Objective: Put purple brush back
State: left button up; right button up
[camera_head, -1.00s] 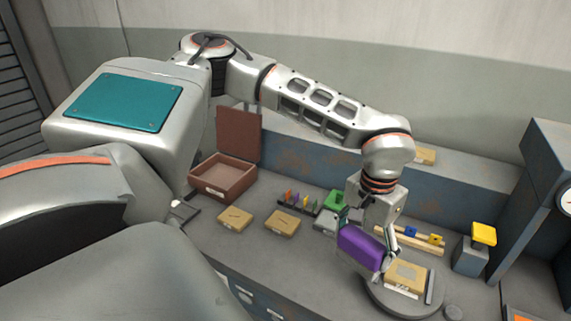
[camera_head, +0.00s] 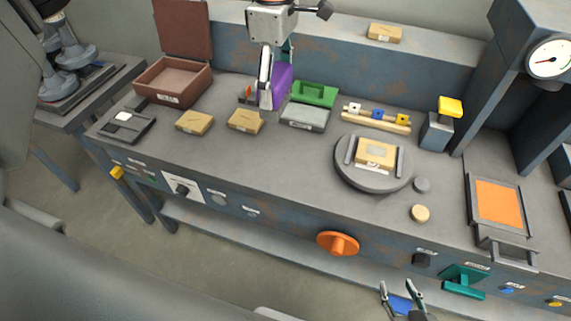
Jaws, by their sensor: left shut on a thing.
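The purple brush (camera_head: 283,82) shows as a purple block at my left gripper (camera_head: 268,98). My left gripper points down and is shut on the brush, at the back of the bench, just left of a green block (camera_head: 315,93). A small dark rack with coloured pieces (camera_head: 248,93) is mostly hidden behind the gripper. Whether the brush touches the rack or bench cannot be told. My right gripper (camera_head: 400,292) is at the bottom edge, in front of the bench, with its fingers apart and a blue patch between them.
Two tan boxes (camera_head: 243,121) lie in front of the gripper, beside a grey box (camera_head: 304,118). A brown open case (camera_head: 172,88) stands left. A round turntable (camera_head: 350,180) bears a tan block. A rail with coloured pieces (camera_head: 376,118) lies behind it.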

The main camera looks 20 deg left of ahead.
pick_arm(q)
jog(key=n, duration=0.1)
jog(key=d+n, duration=0.1)
jog(key=n, duration=0.1)
jog(key=shift+w+d+r+b, duration=0.15)
jog(key=shift+w+d+b, duration=0.1)
jog(key=shift+w+b, duration=0.15)
jog(key=shift+d+r+n, duration=0.1)
jog(key=shift+d+n, duration=0.05)
jog(key=shift+n, duration=0.55)
jog(key=shift+w+f+b, duration=0.1)
jog(key=shift+f+b, duration=0.2)
jog(key=shift+f, duration=9.6)
pick_arm(e)
jog(key=shift+a+f, duration=0.35)
jog(key=shift+f, duration=0.4)
pick_arm(q)
jog(key=shift+f, duration=0.1)
jog(key=o, duration=1.2)
jog(key=shift+c, duration=0.2)
pick_arm(e)
jog(key=shift+s+f, duration=0.1)
jog(key=shift+f, duration=0.05)
